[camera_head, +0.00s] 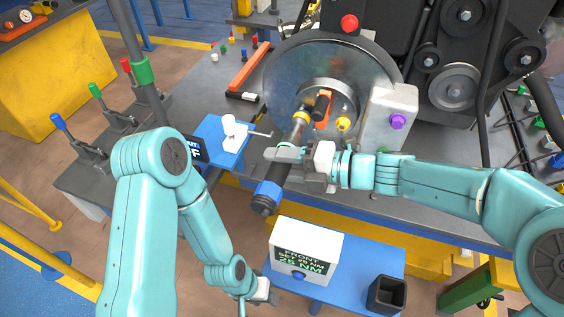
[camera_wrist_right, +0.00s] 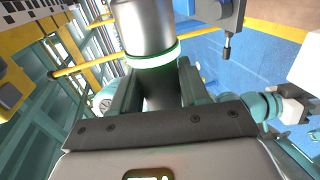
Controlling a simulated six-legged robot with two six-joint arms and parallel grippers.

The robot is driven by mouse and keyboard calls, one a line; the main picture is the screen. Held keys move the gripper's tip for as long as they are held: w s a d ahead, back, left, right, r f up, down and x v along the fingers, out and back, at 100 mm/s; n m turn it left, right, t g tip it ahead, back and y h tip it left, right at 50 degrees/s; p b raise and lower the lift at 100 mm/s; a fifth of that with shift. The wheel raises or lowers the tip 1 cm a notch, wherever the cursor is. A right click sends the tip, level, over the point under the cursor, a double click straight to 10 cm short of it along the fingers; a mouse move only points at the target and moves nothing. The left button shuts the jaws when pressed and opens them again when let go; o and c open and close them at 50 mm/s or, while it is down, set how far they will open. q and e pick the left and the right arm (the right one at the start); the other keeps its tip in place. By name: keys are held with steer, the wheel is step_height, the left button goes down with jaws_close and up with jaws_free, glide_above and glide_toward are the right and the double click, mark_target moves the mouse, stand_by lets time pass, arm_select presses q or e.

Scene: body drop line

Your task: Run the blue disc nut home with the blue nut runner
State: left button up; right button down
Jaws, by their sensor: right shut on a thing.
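The blue nut runner (camera_head: 268,190), a dark tool with a blue band at its rear end, is held in my right gripper (camera_head: 284,156). It tilts up towards the steel brake disc (camera_head: 285,75), and its slim front end with a yellow collar is at the hub. In the right wrist view its grey barrel (camera_wrist_right: 144,25) carries a lit green ring and sits between the fingers. A yellow nut (camera_head: 343,124) shows on the hub. I cannot make out a blue nut there; the tool may hide it. My left gripper (camera_head: 264,292) is low, near the front panel; its fingers are unclear.
A white torque display box (camera_head: 305,258) reading "FRONT" and "25 NM" stands on a blue shelf beside a black cup (camera_head: 387,295). A purple knob (camera_head: 397,121) is on the grey caliper block right of the hub. Tools with coloured handles stand at the left.

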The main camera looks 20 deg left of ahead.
mark_target(284, 181)
steer(key=shift+w+r, duration=0.15)
steer(key=shift+w, duration=0.3)
stand_by(2.3)
steer(key=shift+s+b, duration=0.35)
steer(key=shift+s, duration=0.15)
steer(key=shift+s+b, duration=0.3)
steer(key=shift+s, duration=0.4)
steer(key=shift+s+b, duration=0.35)
steer(key=shift+s, duration=1)
steer(key=shift+w, duration=0.1)
